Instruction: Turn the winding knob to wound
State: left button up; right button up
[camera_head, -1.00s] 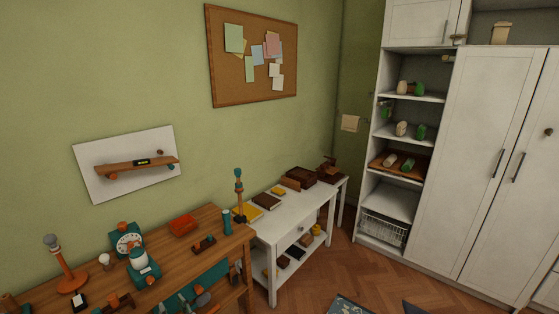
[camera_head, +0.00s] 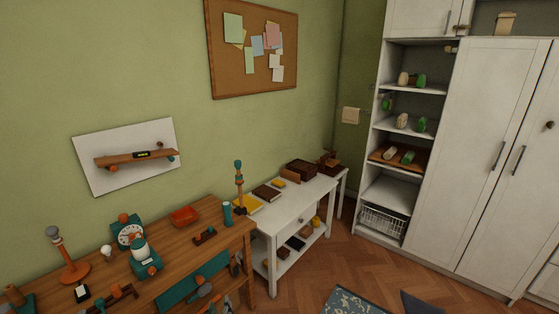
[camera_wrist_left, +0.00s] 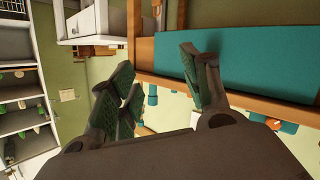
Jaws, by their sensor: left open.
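A teal device with a round white dial (camera_head: 130,234) stands on the wooden desk (camera_head: 175,240) in the head view. A white panel (camera_head: 90,185) on the wall carries a wooden bar with a dark label and small knobs (camera_head: 170,158). I cannot tell which part is the winding knob; no marking for wound is readable. My left gripper (camera_wrist_left: 157,62) is open and empty in the left wrist view, its fingers spread beside the desk's teal front (camera_wrist_left: 255,65). In the head view I cannot make it out clearly. My right gripper is not in view.
An orange tray (camera_head: 185,216), an orange-based stand (camera_head: 72,270) and a teal cylinder (camera_head: 227,214) crowd the desk. A white side table (camera_head: 290,210) stands to its right. A tall white cabinet (camera_head: 480,150) fills the right.

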pick_arm(q)
jog(key=s+d+f+m+g+h, duration=0.2)
jog(key=s+d+f+g, duration=0.15)
jog(key=s+f, duration=0.7)
jog(key=s+d+f+m+g+h, duration=0.15)
jog(key=s+f+g, duration=0.25)
jog(key=s+f, duration=0.6)
jog(key=s+a+f+m+g, duration=0.1)
jog(key=s+f, duration=0.3)
jog(key=s, duration=0.7)
jog(key=s+a+f+m+g+y, duration=0.1)
jog(key=s+a+f+m+g, duration=0.1)
jog(key=s, duration=1)
jog(key=s+a+f+m+g, duration=0.1)
jog(key=s+a+f+g, duration=0.2)
jog(key=s, duration=0.9)
notch_tip(320, 180, down, 4)
jog(key=shift+a+r, duration=0.2)
jog(key=shift+a, duration=0.95)
jog(key=shift+m+y, duration=0.25)
